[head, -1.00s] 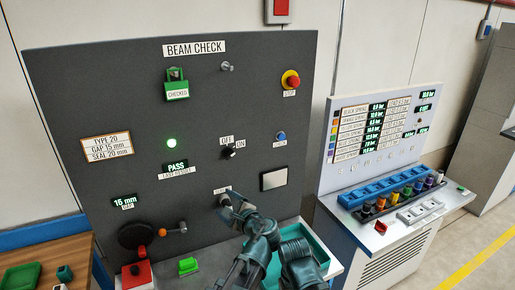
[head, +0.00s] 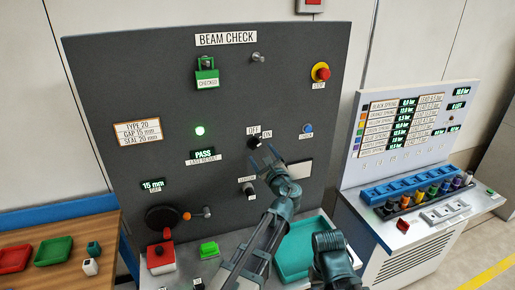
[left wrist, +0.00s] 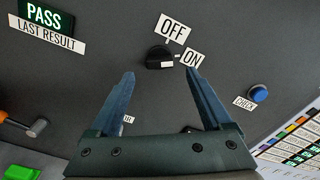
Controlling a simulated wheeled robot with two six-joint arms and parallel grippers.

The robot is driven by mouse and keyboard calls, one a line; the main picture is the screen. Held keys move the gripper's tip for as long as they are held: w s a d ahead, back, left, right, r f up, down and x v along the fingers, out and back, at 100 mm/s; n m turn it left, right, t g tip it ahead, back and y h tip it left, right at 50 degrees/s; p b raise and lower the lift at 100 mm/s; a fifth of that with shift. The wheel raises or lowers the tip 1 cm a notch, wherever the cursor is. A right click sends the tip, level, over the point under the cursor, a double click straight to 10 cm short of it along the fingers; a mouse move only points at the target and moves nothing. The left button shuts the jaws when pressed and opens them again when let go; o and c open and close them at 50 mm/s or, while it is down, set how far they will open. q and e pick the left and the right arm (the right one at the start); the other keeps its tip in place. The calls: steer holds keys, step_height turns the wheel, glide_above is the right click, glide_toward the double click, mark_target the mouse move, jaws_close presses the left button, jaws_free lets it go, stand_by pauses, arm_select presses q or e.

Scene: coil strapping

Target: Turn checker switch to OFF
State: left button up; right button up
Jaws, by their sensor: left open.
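The checker switch (head: 254,142) is a small black knob on the dark grey panel. OFF and ON labels sit above it and to its right. In the left wrist view the knob (left wrist: 159,57) has a white mark on its right side, towards the ON label (left wrist: 191,58); the OFF label (left wrist: 173,31) is above. My left gripper (head: 266,156) is open and empty, just below the switch in the head view. In the left wrist view its fingertips (left wrist: 160,75) are spread either side of and below the knob, apart from it. My right gripper cannot be made out.
A lower black knob (head: 249,190) sits left of my left arm. A green lamp (head: 199,131), a PASS display (head: 204,153), a blue button (head: 307,128) and a red stop button (head: 321,73) are on the panel. A teal tray (head: 296,262) stands below.

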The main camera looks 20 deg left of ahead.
mark_target(257, 147)
arm_select(q)
steer(key=shift+x, duration=2.75)
jaws_close()
steer(key=shift+s+n, duration=0.1)
steer(key=shift+n, duration=0.3)
steer(key=n, duration=1.1)
